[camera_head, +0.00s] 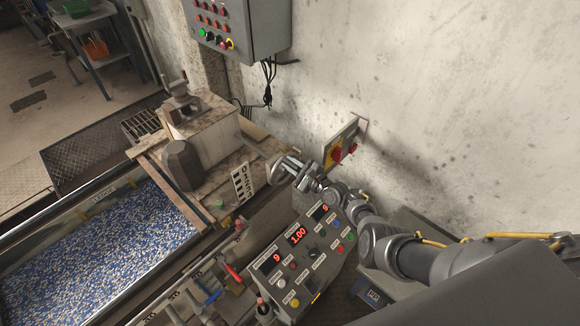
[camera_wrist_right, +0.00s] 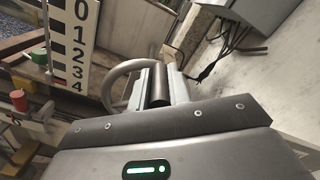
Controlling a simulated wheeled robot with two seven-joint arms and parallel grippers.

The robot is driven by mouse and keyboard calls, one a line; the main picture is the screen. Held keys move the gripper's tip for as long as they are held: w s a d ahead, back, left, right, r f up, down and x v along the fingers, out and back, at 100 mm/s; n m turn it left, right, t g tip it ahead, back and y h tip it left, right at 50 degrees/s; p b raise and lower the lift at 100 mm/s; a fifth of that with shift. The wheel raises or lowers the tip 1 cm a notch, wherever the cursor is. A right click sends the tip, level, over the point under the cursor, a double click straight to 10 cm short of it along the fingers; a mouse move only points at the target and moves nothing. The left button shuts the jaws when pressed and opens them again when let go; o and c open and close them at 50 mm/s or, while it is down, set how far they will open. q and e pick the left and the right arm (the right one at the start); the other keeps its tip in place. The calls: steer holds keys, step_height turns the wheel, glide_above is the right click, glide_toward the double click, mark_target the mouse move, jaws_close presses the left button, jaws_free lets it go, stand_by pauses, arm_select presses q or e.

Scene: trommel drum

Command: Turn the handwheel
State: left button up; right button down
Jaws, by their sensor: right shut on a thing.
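The handwheel (camera_wrist_right: 113,88) shows in the right wrist view as a curved grey rim, just left of my right gripper (camera_wrist_right: 157,84). A dark cylindrical grip (camera_wrist_right: 160,88) lies between the two fingers, and the gripper is shut on it. In the head view my right gripper (camera_head: 296,170) reaches in from the right, beside the machine's end. There the fingers and arm largely hide the handwheel. A white scale plate (camera_wrist_right: 72,40) with black numbers stands left of the rim. It also shows in the head view (camera_head: 243,182). My left gripper is in neither view.
A control panel (camera_head: 284,258) with red displays and buttons stands just below my right gripper. A yellow-and-red switch box (camera_head: 341,143) is on the wall behind it. A grey cabinet (camera_head: 240,28) with loose cables hangs above. A trough of blue and white pieces (camera_head: 100,250) lies at left.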

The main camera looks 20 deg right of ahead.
steer(key=shift+w+d+r+m, duration=0.15)
steer(key=shift+w+d+m, duration=0.15)
steer(key=shift+m, duration=0.2)
steer(key=shift+d, duration=0.1)
steer(key=c, duration=1.3)
jaws_free()
steer(key=shift+s, duration=0.1)
steer(key=shift+s+d+p, duration=0.2)
steer(key=shift+s+p, duration=0.1)
steer(key=shift+s, duration=0.15)
steer(key=p+v, duration=0.2)
steer(key=v, duration=0.7)
steer(key=shift+s+d, duration=0.2)
steer(key=shift+s, duration=0.15)
